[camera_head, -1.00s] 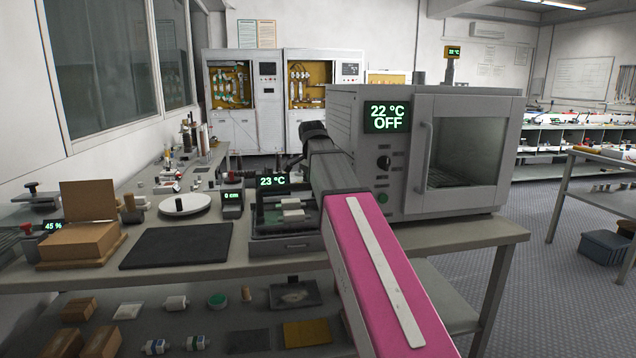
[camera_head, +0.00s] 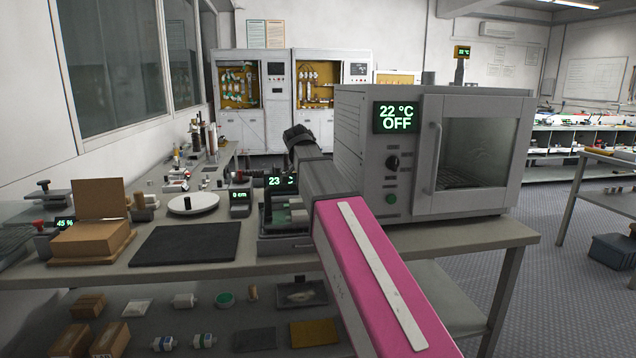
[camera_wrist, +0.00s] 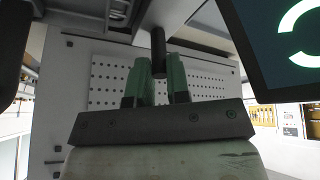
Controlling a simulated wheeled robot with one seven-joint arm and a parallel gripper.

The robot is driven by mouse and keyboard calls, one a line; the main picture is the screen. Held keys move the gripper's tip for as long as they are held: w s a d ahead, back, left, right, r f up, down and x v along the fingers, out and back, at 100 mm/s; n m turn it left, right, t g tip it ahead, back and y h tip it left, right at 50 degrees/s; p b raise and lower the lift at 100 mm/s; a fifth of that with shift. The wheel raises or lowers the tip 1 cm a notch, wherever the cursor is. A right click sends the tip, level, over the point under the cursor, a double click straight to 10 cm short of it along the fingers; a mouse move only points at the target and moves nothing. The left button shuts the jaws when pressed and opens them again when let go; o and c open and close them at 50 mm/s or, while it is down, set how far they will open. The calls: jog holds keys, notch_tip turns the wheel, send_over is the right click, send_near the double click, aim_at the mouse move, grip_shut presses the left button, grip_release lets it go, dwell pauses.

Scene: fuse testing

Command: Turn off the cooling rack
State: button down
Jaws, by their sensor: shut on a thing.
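The cooling rack (camera_head: 283,247) stands on the bench, a dark low device with pale blocks on it and a display (camera_head: 274,181) reading 23; something dark partly covers the rest of the reading. My arm hides much of its right side. In the wrist view my gripper (camera_wrist: 160,82) has two green fingers closed around the lower end of a dark upright rod (camera_wrist: 158,45). Whether that rod is part of the rack I cannot tell. A dark panel with a large green character (camera_wrist: 300,45) is close at upper right. The gripper's fingers are not clear in the head view.
A grey oven (camera_head: 440,215) showing 22 °C OFF stands right of my arm. A black mat (camera_head: 185,244), a white round plate (camera_head: 193,203) and a small 0 cm display (camera_head: 240,197) lie left of the rack. Cardboard boxes (camera_head: 92,240) sit at far left.

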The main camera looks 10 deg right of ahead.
jog(key=c, duration=1.1)
grip_release()
jog(key=shift+r, duration=0.1)
jog(key=v, duration=1)
jog(key=shift+a+r, duration=0.15)
jog(key=shift+r, duration=0.15)
jog(key=shift+s, duration=0.2)
